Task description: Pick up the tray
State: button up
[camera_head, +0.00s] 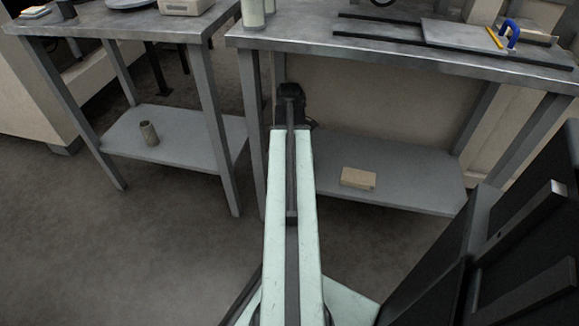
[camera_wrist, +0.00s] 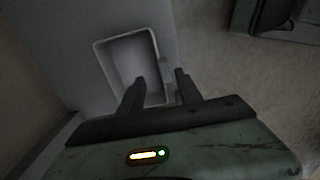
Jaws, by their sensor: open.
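The tray (camera_wrist: 128,58) shows in the wrist view as a shallow, empty grey rectangle with a paler rim, on a flat grey surface. Its near end is partly hidden behind my gripper. My gripper (camera_wrist: 160,78) is open, with its two dark fingers pointing toward the tray. The left finger overlaps the tray's inside in the picture and the right finger is just past its right rim. That rim runs between the fingertips in the picture. I cannot tell the height gap or any contact. In the head view I cannot make out the tray or the fingers; my arm blocks part of the lower shelf.
A cardboard box (camera_head: 358,178) lies on the right bench's lower shelf (camera_head: 415,185). The floor (camera_head: 190,245) in front is clear.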

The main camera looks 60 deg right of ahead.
jog(key=f+b, duration=0.5)
jog(key=shift+a+f, duration=0.2)
jog(key=shift+a, duration=0.2)
jog(key=shift+r, duration=0.15)
grip_shut()
dwell(0.9)
